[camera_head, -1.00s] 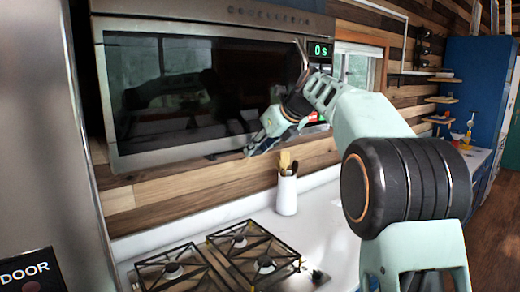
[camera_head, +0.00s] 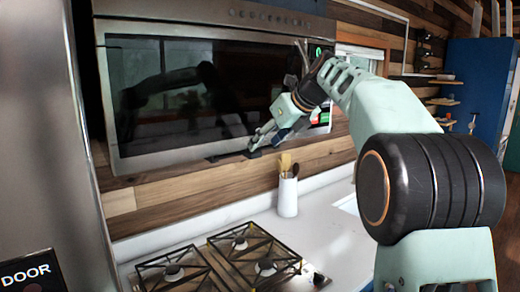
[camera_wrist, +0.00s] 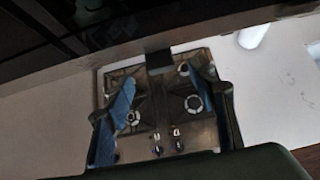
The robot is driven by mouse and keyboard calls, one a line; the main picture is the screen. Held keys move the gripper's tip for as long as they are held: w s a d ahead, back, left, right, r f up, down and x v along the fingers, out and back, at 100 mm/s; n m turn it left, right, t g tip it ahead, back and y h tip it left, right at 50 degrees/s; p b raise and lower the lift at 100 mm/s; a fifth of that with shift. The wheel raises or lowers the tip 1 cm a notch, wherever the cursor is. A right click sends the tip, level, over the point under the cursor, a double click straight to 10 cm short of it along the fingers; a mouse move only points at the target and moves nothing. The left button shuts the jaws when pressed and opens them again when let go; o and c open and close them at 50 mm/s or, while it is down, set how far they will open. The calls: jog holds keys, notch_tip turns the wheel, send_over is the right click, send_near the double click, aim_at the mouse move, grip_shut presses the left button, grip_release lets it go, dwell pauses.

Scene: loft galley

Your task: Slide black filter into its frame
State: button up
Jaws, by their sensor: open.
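The black filter appears as a small dark flat piece (camera_wrist: 158,62) jutting from the microwave's underside in the wrist view. In the head view, a thin dark piece (camera_head: 228,155) shows at the microwave's lower edge. The frame that takes it is hidden under the microwave (camera_head: 200,90). My gripper (camera_head: 256,143) is at the microwave's lower front edge, close to the dark piece's right end. In the wrist view my gripper (camera_wrist: 160,75) is open, with its blue-padded fingers spread on either side of the dark piece. I cannot tell whether they touch it.
A gas stove (camera_head: 225,255) is below, on a white counter (camera_head: 325,225). A white utensil holder (camera_head: 288,198) stands on the counter at the back. A steel appliance with a DOOR label (camera_head: 45,150) fills the left side. Air between the stove and the microwave is clear.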

jog(key=v, duration=0.7)
jog(key=shift+d, duration=0.1)
